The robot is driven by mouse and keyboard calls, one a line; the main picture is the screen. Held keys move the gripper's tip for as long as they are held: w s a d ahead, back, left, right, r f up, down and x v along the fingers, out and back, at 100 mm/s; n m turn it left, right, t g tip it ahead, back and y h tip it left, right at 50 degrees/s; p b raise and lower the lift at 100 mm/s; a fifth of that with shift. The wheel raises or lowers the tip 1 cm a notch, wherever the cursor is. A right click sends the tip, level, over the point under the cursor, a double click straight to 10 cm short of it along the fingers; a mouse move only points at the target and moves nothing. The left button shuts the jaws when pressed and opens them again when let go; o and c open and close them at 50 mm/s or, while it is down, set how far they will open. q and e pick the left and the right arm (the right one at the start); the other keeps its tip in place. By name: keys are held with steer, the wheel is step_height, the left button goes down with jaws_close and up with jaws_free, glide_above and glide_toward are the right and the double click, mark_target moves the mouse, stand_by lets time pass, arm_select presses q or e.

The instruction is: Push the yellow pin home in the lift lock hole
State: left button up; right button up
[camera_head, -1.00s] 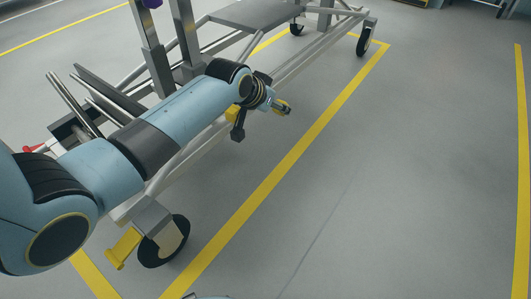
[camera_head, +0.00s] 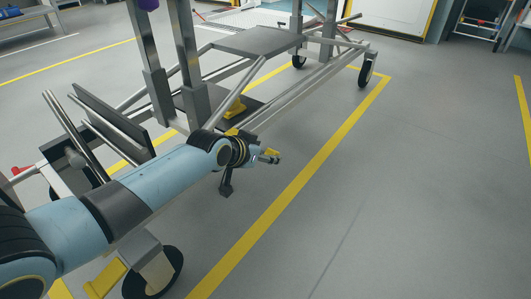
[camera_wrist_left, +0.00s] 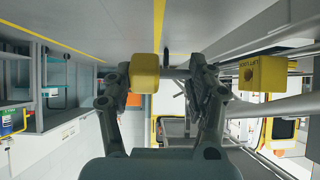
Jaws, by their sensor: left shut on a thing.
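My left gripper (camera_head: 271,157) is beside the long side rail of the wheeled frame, out over the floor. The left wrist view shows its two fingers (camera_wrist_left: 165,74) closed around the yellow pin (camera_wrist_left: 145,72), whose yellow head sits by the left finger. A short grey piece between the fingers looks like part of the pin. A yellow block (camera_wrist_left: 262,75) with lift lock lettering and a dark hole stands to the right, apart from the pin. Part of a yellow piece (camera_head: 232,131) shows behind my wrist in the head view. My right gripper is out of view.
The grey wheeled frame (camera_head: 300,82) stands alongside my left arm, with upright posts (camera_head: 186,60) and a near wheel (camera_head: 155,275). A yellow floor line (camera_head: 300,180) runs past it. The floor to the right is clear.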

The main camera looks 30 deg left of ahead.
arm_select(q)
steer(key=a, duration=0.5)
steer(key=shift+w+a+f+b, duration=0.1)
steer(key=shift+w+b, duration=0.1)
steer(key=shift+b, duration=0.2)
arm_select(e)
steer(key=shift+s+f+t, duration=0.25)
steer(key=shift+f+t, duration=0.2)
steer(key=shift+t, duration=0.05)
arm_select(q)
steer(key=shift+p, duration=0.4)
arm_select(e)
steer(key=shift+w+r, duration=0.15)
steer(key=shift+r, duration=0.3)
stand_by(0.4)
arm_select(q)
steer(key=shift+w+a, duration=0.1)
steer(key=shift+a, duration=0.3)
stand_by(0.7)
steer(key=shift+r, duration=0.2)
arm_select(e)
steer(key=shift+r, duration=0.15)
arm_select(q)
steer(key=shift+f+p, duration=0.15)
steer(key=shift+p, duration=0.15)
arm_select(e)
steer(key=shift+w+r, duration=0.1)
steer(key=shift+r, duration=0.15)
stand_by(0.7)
